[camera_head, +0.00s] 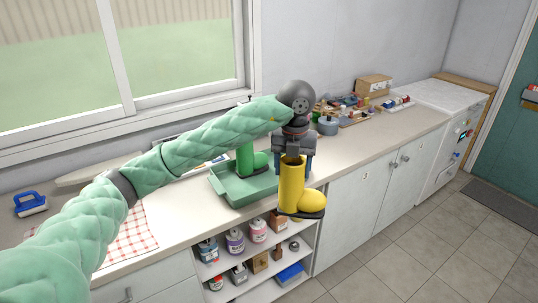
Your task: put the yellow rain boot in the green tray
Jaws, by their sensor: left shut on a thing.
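The yellow rain boot (291,187) hangs upright from my left gripper (292,159), which is shut on the top of its shaft. The boot's rounded toe points right and its dark sole is at the bottom. In the picture it overlaps the right end of the green tray and the counter's front edge. The green tray (229,188) sits on the counter, just left of the boot. A green boot (245,160) stands upright in the tray, partly hidden behind my left arm. My right gripper is not in view.
Open shelves (256,262) with several bottles and jars are below the counter. A blue-handled brush (30,204) and a red checked cloth (133,238) lie on the counter at left. Pots, small items and a cardboard box (374,86) crowd the back right.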

